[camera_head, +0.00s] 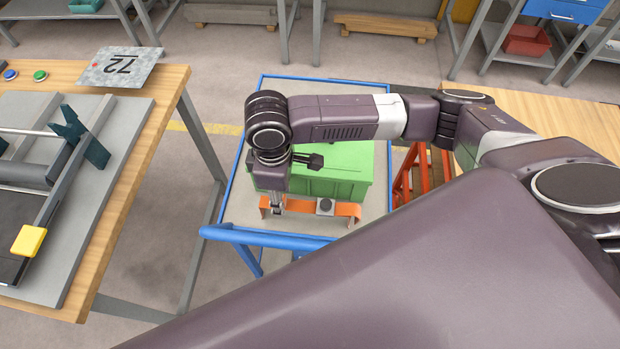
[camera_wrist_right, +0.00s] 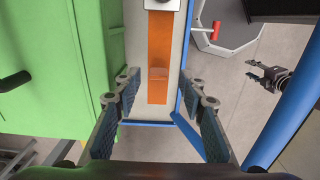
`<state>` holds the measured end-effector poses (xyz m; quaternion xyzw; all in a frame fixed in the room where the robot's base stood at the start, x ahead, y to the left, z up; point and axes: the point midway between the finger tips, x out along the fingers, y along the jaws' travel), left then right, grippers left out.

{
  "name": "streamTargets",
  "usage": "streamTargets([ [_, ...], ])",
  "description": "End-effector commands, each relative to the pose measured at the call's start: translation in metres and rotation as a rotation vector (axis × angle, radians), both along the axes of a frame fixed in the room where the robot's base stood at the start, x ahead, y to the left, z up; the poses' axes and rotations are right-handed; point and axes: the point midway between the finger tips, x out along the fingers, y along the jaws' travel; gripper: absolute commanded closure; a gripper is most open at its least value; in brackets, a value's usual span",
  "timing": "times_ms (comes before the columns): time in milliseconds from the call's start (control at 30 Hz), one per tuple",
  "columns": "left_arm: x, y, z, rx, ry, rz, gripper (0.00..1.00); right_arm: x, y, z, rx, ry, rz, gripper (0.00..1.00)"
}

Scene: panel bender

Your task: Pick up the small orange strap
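The orange strap (camera_head: 345,210) lies along the near side of the blue-railed cart, in front of the green crate (camera_head: 345,165). A small block with a dark round top (camera_head: 325,206) sits on it. My right gripper (camera_head: 277,208) points down over the strap's left part. In the right wrist view, my right gripper (camera_wrist_right: 166,103) is open, with the strap (camera_wrist_right: 160,45) between and beyond its fingers. I cannot tell contact; the gap looks empty. A small dark jointed shape (camera_wrist_right: 268,76), probably my left gripper, shows at the right; its fingers are too small to judge.
The crate (camera_wrist_right: 60,60) stands close beside the right gripper's fingers. The cart's blue rail (camera_head: 265,237) runs along its near edge. A wooden bench (camera_head: 150,120) with a grey fixture stands left. An orange frame (camera_head: 410,172) stands right of the cart.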

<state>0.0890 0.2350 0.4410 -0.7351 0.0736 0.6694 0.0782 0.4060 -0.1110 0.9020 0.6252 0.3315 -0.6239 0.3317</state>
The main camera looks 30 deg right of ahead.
Motion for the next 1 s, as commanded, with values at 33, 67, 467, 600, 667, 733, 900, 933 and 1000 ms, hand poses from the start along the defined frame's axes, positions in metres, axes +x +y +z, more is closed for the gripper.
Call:
streamTargets([
  [33,0.000,0.000,0.005,0.000,0.000,0.000,0.60,0.000,0.000,-0.005,-0.002,0.004,-0.001,0.62],
  [67,0.000,0.000,0.007,0.000,0.000,0.000,0.60,0.001,0.000,-0.010,-0.003,0.003,-0.001,0.62],
  [467,0.000,0.000,0.011,0.000,0.000,0.000,0.60,0.003,0.002,-0.044,-0.001,-0.001,0.002,0.62],
  [600,0.000,0.000,0.011,0.000,0.000,0.000,0.60,0.003,0.002,-0.044,-0.001,-0.001,0.002,0.67],
  [667,0.000,0.000,0.011,0.000,0.000,0.000,0.60,0.003,0.001,-0.043,-0.001,-0.001,0.002,0.73],
  [733,0.000,0.000,0.011,0.000,0.000,0.000,0.60,0.003,0.001,-0.043,-0.001,0.000,0.002,0.81],
  [900,0.000,0.000,0.011,0.000,0.000,0.000,0.60,0.003,0.001,-0.043,-0.001,-0.001,0.001,1.00],
  [933,0.000,0.000,0.011,0.000,0.000,0.000,0.60,0.003,0.001,-0.043,-0.001,-0.001,0.001,1.00],
  [1000,0.000,0.000,0.011,0.000,-0.001,0.000,0.60,0.003,0.001,-0.043,-0.001,-0.001,0.001,1.00],
])
